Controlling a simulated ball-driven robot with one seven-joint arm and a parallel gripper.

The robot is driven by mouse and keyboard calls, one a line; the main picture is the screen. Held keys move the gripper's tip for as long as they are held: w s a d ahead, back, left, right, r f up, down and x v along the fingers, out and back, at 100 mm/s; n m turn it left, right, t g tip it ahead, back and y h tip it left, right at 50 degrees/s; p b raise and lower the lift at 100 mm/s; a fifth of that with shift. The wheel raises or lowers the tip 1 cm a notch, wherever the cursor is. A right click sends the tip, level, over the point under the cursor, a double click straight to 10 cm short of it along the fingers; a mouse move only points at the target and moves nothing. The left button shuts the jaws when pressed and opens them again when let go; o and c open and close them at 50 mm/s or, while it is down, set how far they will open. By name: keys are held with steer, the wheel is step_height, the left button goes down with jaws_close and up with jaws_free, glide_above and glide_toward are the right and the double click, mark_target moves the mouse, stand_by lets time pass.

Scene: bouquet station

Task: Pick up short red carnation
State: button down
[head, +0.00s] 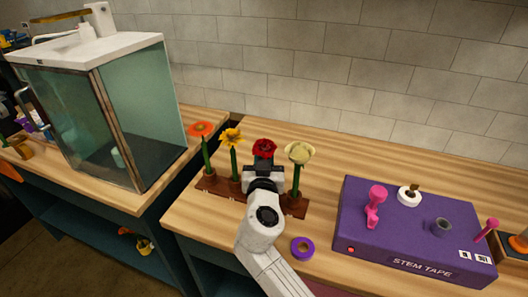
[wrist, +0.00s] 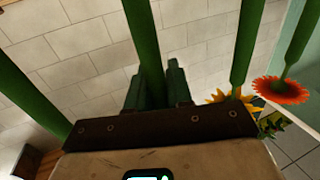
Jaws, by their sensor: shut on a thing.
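The red carnation (head: 264,148) stands upright in the brown wooden rack (head: 208,184), third from the left in the head view. My gripper (head: 263,168) is at its stem, just below the bloom, and hides most of the stem and part of the rack. In the wrist view my gripper (wrist: 156,86) has its dark fingers shut on a thick green stem (wrist: 146,38). The red bloom is out of the wrist view. In the head view I cannot tell whether the stem's lower end is in the rack.
An orange flower (head: 200,129) and a yellow flower (head: 231,138) stand left of the carnation, and a cream flower (head: 299,152) close on its right. A purple tape roll (head: 302,248) lies in front. A purple stem tape box (head: 415,235) is at right, a glass cabinet (head: 100,110) at left.

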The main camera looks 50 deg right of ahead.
mark_target(265, 146)
steer(key=shift+r, duration=0.45)
steer(key=r, duration=0.1)
steer(key=r+p, duration=0.2)
steer(key=shift+s+a+r, duration=0.1)
steer(key=shift+s+r, duration=0.05)
steer(key=shift+s, duration=0.1)
steer(key=s+a+r+p, duration=0.2)
steer(key=s+r, duration=0.3)
steer(key=s, duration=0.1)
steer(key=s+a+r+p, duration=0.1)
steer(key=s+a+r, duration=0.25)
steer(key=s, duration=0.35)
step_height(265, 146, up, 7)
steer(key=d+p, duration=0.1)
steer(key=p, duration=0.4)
steer(key=shift+w+r, duration=0.15)
steer(key=shift+r, duration=0.05)
steer(key=shift+f, duration=0.1)
